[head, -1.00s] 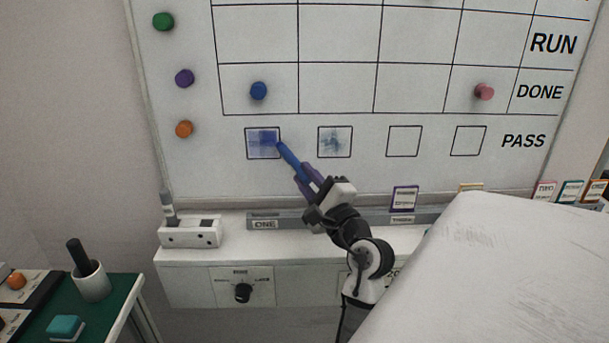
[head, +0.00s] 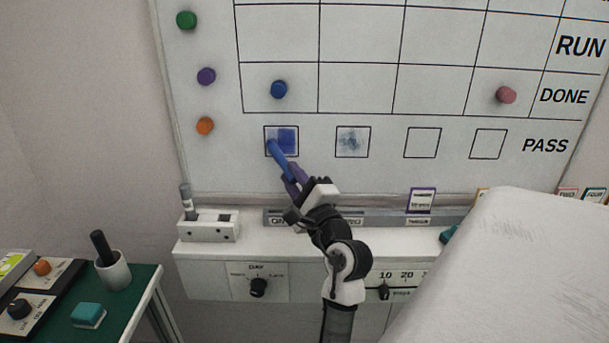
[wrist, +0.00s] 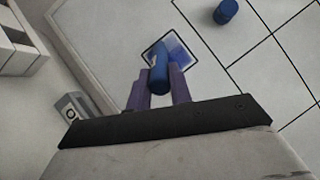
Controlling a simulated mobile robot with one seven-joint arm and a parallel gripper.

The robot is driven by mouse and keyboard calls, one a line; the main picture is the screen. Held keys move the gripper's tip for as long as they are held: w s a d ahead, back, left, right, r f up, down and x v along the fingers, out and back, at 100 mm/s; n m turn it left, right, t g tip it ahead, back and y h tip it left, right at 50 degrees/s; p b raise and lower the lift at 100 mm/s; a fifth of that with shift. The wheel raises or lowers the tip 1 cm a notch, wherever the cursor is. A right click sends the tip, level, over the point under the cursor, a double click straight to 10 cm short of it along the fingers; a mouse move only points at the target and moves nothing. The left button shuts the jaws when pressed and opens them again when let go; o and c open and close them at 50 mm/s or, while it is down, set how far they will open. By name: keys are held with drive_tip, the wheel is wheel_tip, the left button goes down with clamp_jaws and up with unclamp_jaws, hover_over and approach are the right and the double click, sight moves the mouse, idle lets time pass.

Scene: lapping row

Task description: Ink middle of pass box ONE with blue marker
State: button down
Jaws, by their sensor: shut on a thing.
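My gripper (head: 295,183) is shut on the blue marker (head: 279,153), which points up at the whiteboard. The marker also shows in the wrist view (wrist: 159,75) between the purple fingers. Pass box ONE (head: 295,129) is the leftmost square in the PASS row, above the ONE label, which my gripper partly covers. Blue ink fills much of the box, darkest in the middle and right. The marker's tip is at the box's left side; whether it touches the board I cannot tell. In the wrist view the box (wrist: 181,46) shows behind the marker.
The second pass box (head: 352,142) has fainter blue smudges; the two boxes right of it are blank. A blue magnet (head: 279,89) sits above box ONE. A white holder (head: 208,228) stands on the ledge at left. A large pale surface (head: 520,265) fills the lower right.

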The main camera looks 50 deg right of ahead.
drive_tip(key=shift+w+a, duration=0.35)
drive_tip(key=shift+w, duration=0.05)
drive_tip(key=shift+s+r+p, duration=0.1)
drive_tip(key=shift+r+p, duration=0.4)
drive_tip(key=shift+r, duration=0.05)
drive_tip(key=shift+s+d+f+b, duration=0.1)
drive_tip(key=shift+s+d+b, duration=0.3)
drive_tip(key=shift+s+d, duration=0.15)
drive_tip(key=shift+s+d+b, duration=1)
drive_tip(key=shift+s+d, duration=0.9)
drive_tip(key=shift+s, duration=0.25)
drive_tip(key=s+a, duration=0.4)
drive_tip(key=shift+a, duration=0.3)
